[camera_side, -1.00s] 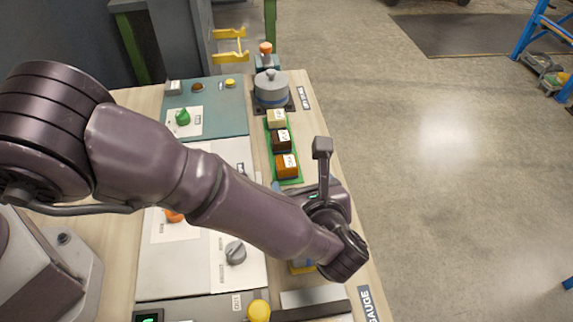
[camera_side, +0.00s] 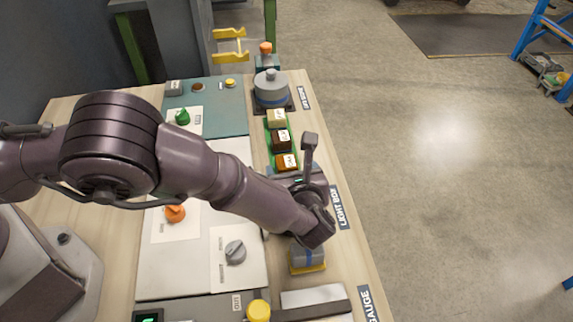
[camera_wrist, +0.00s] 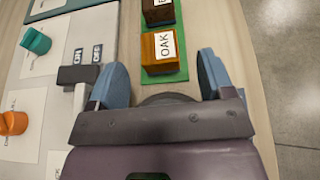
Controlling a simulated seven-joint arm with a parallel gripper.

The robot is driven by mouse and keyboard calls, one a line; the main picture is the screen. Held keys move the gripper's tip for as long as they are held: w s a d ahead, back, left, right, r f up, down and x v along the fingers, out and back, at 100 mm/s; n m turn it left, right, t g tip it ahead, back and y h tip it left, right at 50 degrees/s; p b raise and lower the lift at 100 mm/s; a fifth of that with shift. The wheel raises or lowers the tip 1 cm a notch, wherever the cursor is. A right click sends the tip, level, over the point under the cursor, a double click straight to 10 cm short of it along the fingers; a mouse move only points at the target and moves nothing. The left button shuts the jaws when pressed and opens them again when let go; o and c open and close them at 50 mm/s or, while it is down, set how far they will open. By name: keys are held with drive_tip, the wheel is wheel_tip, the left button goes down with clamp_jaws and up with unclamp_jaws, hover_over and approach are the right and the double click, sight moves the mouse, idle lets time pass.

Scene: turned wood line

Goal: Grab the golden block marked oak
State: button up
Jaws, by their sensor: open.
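The golden-brown block marked OAK (camera_wrist: 159,53) sits on a green mat (camera_wrist: 178,79) in the wrist view, ahead of my gripper. In the side view the oak block (camera_side: 287,162) is the nearest of three blocks in a row on the green mat. My gripper (camera_wrist: 158,78) is open, its two blue-grey fingers spread to either side with nothing between them.
A dark block (camera_side: 281,140) and a pale block (camera_side: 277,118) stand behind the oak block, with a round grey device (camera_side: 271,88) beyond. A panel with an orange knob (camera_side: 175,213) and grey knob (camera_side: 235,252) lies left. A yellow-based grey item (camera_side: 307,257) stands nearer.

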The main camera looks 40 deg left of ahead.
sight(287, 167)
drive_tip(key=x, duration=0.2)
drive_tip(key=shift+w+a+f, duration=0.15)
drive_tip(key=shift+w+a, duration=0.05)
drive_tip(key=shift+a, duration=0.15)
drive_tip(key=c, duration=1)
